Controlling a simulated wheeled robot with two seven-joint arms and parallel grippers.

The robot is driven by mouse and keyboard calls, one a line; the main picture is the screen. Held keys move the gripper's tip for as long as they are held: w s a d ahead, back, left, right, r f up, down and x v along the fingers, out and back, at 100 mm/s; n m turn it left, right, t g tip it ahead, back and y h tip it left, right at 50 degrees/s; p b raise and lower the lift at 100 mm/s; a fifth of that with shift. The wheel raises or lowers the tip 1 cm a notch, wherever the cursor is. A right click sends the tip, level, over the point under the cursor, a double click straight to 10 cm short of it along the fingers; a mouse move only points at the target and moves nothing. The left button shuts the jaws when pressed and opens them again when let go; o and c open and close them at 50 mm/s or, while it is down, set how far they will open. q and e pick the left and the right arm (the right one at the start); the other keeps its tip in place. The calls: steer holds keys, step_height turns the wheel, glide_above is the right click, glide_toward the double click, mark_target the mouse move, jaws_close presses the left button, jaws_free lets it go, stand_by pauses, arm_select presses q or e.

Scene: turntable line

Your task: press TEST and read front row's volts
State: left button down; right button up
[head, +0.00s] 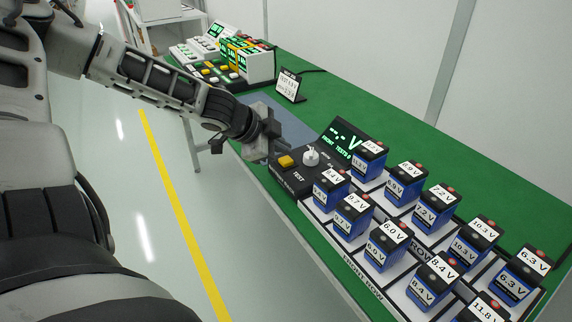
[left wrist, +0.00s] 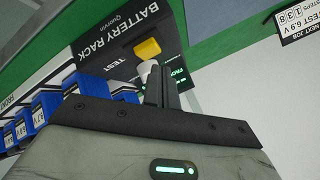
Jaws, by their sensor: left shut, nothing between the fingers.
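The battery rack's black tester panel (head: 290,178) carries a yellow TEST button (head: 286,161) and a white knob (head: 311,156). Its green display (head: 345,138) shows dashes and a V, with small text below that seems to begin with FRONT. My left gripper (head: 268,147) is shut and empty, just behind and left of the button, apart from it. In the left wrist view the shut fingers (left wrist: 162,88) show below the yellow button (left wrist: 147,49) and partly cover the knob (left wrist: 148,70). Blue batteries with volt labels stand in two rows, the front row including one marked 6.0 V (head: 383,252). My right gripper is out of view.
A small job card (head: 289,85) stands behind the panel; in the left wrist view it (left wrist: 298,18) reads TEST 6.9 V. Another console with yellow buttons (head: 215,72) stands at the far end. Green table (head: 420,150) is bare along the wall.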

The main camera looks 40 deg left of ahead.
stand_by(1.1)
arm_select(q)
steer(key=shift+f, duration=0.15)
stand_by(0.8)
steer(key=shift+f+b, duration=0.3)
steer(key=shift+f+b, duration=0.4)
stand_by(0.6)
steer(key=shift+r, duration=0.1)
steer(key=shift+r+p, duration=0.75)
steer(key=shift+p, duration=0.1)
